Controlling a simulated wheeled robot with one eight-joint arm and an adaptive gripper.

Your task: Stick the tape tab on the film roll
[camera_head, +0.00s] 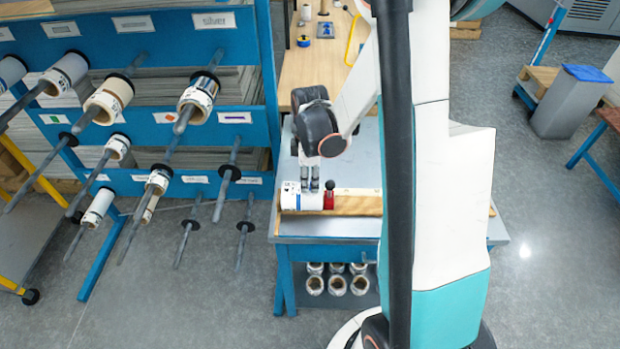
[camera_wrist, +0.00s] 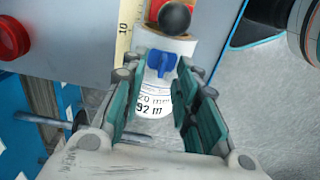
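The film roll (camera_head: 301,201) is white with dark print and lies at the left end of a wooden board on the blue table. In the wrist view the film roll (camera_wrist: 150,107) shows a printed label. A small blue piece, apparently the tape tab (camera_wrist: 161,63), is on the roll's upper part, between and just beyond my fingertips. My gripper (camera_head: 310,187) points down at the roll. In the wrist view my gripper (camera_wrist: 163,78) is open, with green pads on either side of the label. I cannot tell whether the fingers touch the roll.
A red clamp with a black knob (camera_head: 329,197) stands right of the roll; its black knob (camera_wrist: 174,17) shows beyond the tab. A red button (camera_wrist: 8,38) is at the upper left. A blue rack (camera_head: 262,60) with rolls on rods stands left. Several rolls (camera_head: 337,285) lie under the table.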

